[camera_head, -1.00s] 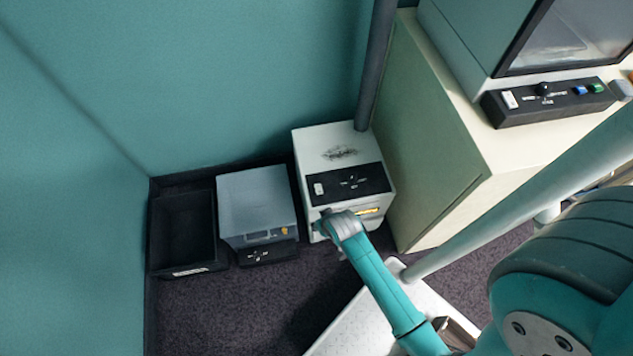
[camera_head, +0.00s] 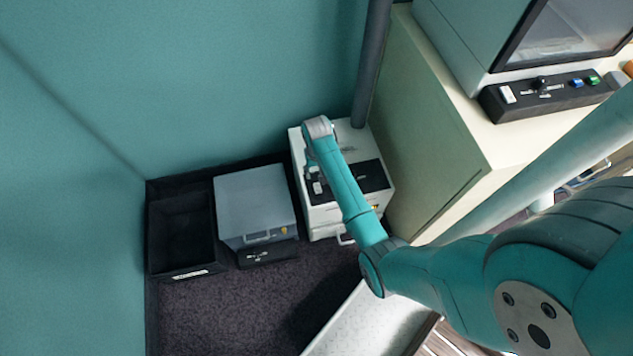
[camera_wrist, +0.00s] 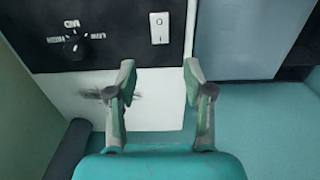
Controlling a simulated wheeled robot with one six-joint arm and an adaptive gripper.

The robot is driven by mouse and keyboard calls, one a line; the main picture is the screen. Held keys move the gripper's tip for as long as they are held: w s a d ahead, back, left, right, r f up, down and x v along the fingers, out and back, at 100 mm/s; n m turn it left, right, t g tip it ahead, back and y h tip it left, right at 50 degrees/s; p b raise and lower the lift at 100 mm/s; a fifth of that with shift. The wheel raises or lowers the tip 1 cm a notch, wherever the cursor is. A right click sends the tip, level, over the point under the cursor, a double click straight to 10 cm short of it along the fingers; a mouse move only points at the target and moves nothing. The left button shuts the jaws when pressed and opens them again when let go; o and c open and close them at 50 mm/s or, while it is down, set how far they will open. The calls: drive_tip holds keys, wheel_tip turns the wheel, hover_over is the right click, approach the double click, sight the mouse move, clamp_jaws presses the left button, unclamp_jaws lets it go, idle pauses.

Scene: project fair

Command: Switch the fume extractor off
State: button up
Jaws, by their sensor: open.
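The fume extractor appears to be the white box (camera_head: 325,223) on the floor against the teal wall, beside a dark vertical pipe. Its black top panel (camera_head: 373,175) is partly hidden by my arm. In the wrist view the panel (camera_wrist: 115,50) carries a white rocker switch (camera_wrist: 159,28) and a black rotary knob (camera_wrist: 75,47) with white markings. The rocker switch also shows in the head view (camera_head: 318,188). My gripper (camera_wrist: 160,70) is open and empty above the box, its fingertips either side of the rocker's line. I cannot tell the rocker's setting.
A grey-blue box (camera_head: 253,200) with a handle and an open black bin (camera_head: 180,235) stand left of the white box. A cream cabinet (camera_head: 430,130) stands close on the right, bearing a machine with a black control panel (camera_head: 545,98).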

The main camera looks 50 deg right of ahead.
sight(317, 185)
wheel_tip(317, 185, down, 9)
drive_tip(key=shift+r, duration=0.1)
idle(0.3)
